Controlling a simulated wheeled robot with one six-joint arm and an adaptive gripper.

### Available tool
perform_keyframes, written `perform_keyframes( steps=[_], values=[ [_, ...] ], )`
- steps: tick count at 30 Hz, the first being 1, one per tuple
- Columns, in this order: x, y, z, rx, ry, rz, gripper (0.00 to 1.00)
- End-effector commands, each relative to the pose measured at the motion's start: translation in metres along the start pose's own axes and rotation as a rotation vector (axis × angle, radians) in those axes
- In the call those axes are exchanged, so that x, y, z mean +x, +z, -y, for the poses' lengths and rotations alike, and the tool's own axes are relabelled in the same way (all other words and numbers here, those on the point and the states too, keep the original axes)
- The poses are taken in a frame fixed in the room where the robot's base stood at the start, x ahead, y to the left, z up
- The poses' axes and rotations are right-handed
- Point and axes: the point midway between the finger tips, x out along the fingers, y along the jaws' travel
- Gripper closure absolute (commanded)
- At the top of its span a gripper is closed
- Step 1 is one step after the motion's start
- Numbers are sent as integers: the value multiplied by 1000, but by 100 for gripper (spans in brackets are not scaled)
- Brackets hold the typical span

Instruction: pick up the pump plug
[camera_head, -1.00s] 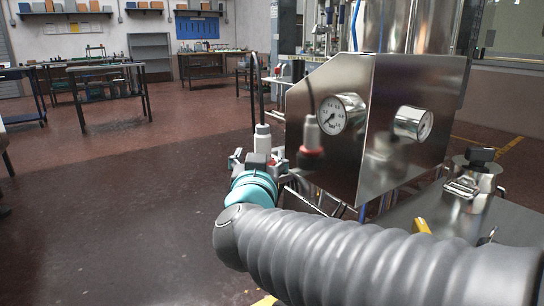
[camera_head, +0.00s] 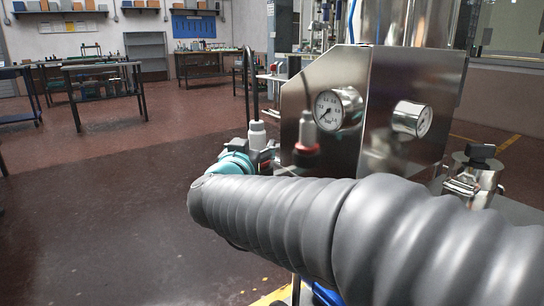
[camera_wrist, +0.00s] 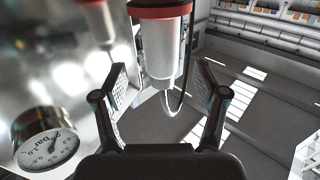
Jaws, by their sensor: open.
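The pump plug (camera_head: 257,134) is a white cylinder with a black cable rising from its top, in front of the steel cabinet's left side. In the wrist view the plug (camera_wrist: 160,48) is seen close up, with a red ring around it at the picture's top. My gripper (camera_wrist: 162,78) is open, one finger to each side of the plug's white lower part in the picture, with gaps on both sides. I cannot tell how deep the plug is between them. In the head view my wrist hides part of the gripper (camera_head: 262,155) and the plug's lower part.
The steel cabinet (camera_head: 335,150) with two round gauges stands close to the right of the plug and mirrors it. One gauge (camera_wrist: 45,140) shows at left in the wrist view. A steel canister (camera_head: 470,175) stands further right. The floor to the left is free.

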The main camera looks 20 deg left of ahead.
Motion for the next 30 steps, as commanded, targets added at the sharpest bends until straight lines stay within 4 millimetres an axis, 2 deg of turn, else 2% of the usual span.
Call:
perform_keyframes(
  steps=[12,21,30],
  values=[
    [47,-7,2,0,-1,1,28],
    [50,-8,2,0,-3,1,28],
    [50,-8,2,0,-3,0,100]
  ],
)
